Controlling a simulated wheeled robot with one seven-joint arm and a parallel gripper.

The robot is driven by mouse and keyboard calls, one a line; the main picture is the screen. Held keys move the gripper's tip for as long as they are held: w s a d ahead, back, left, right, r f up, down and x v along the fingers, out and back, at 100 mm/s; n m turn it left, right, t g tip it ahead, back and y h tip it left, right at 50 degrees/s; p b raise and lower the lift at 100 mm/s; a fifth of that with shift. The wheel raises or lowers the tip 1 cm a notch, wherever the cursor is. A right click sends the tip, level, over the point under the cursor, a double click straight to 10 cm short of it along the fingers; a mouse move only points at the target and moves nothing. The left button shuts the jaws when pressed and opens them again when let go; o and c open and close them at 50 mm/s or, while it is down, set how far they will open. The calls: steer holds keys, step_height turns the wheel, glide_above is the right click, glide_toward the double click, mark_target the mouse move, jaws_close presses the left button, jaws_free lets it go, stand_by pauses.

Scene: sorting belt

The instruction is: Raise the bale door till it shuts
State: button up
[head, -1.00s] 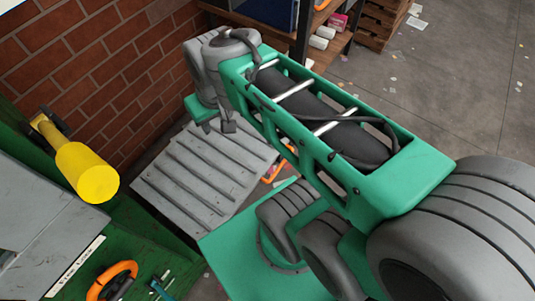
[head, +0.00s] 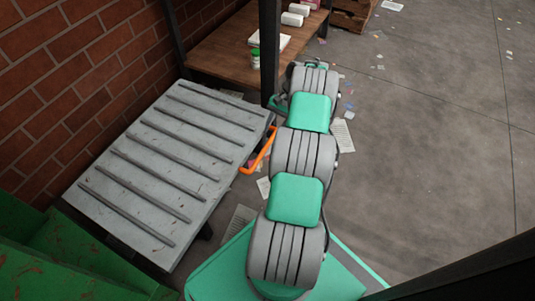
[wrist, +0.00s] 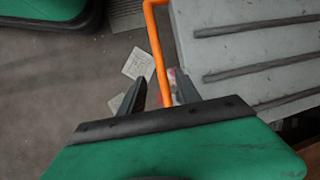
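The bale door is a grey ribbed panel (head: 160,165), lowered and lying nearly flat beside the brick wall in the head view. An orange bar handle (head: 258,150) sticks out from its right edge. In the wrist view the door (wrist: 265,45) fills the upper right, and the orange handle (wrist: 157,50) runs down from the top towards my gripper (wrist: 160,90). My gripper's two dark fingers stand apart, one either side of the handle's line. I cannot tell whether the handle is between them or below them. In the head view my arm hides most of the gripper.
A wooden shelf (head: 225,50) with a dark post (head: 269,60) stands behind the door. The green machine body (head: 60,255) is at lower left. Papers and scraps litter the concrete floor (head: 430,130), which is open on the right.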

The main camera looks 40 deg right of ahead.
mark_target(266, 147)
steer(key=b+x, duration=0.3)
steer(key=x, duration=0.4)
steer(key=shift+f, duration=0.15)
steer(key=shift+c, duration=0.4)
jaws_close()
stand_by(0.7)
